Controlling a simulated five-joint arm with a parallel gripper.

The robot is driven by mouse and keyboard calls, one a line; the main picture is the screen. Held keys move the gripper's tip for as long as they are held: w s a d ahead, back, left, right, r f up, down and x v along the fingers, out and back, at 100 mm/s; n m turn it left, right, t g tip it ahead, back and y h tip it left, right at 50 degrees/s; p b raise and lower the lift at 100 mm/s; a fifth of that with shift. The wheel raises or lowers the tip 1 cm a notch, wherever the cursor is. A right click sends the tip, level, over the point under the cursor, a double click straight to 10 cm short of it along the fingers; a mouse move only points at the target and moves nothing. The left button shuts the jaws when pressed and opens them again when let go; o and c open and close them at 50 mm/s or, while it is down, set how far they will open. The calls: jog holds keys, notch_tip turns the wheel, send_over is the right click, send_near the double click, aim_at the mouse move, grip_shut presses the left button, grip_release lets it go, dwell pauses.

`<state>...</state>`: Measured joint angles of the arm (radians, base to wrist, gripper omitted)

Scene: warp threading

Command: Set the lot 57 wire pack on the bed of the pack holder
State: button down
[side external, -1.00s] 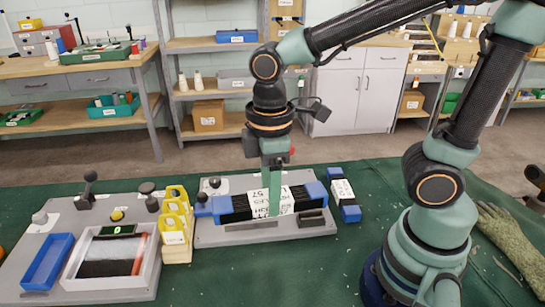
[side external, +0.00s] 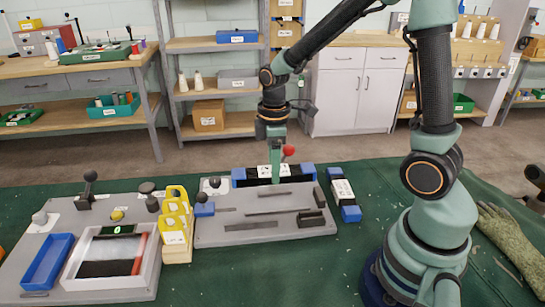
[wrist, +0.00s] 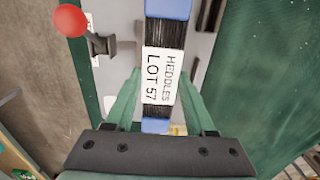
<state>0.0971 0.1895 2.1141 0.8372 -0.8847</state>
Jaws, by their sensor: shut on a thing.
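The lot 57 wire pack (side external: 253,175) has black wires, blue ends and a white label. In the wrist view the label on the pack (wrist: 158,75) reads "HEDDLES LOT 57". My gripper (side external: 275,178) is shut around the pack's middle, with one finger on each side of it. The pack lies lengthwise along the back edge of the pack holder (side external: 237,202), a grey plate with several dark raised bars. I cannot tell whether it touches the plate or hangs just above it. The finger tips are partly hidden by the pack.
A red-knobbed lever (side external: 288,151) stands close to my gripper at the back. A second blue-ended pack (side external: 344,194) lies on the green cloth to the right of the holder. Yellow cards (side external: 176,215) in a wooden rack stand on its left.

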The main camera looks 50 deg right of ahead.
jog(key=shift+w+d+f, duration=0.1)
jog(key=shift+d+f, duration=0.15)
jog(key=shift+f, duration=2.75)
jog(key=shift+f, duration=1.15)
dwell(0.5)
grip_release()
dwell(0.4)
jog(key=shift+r, duration=3.55)
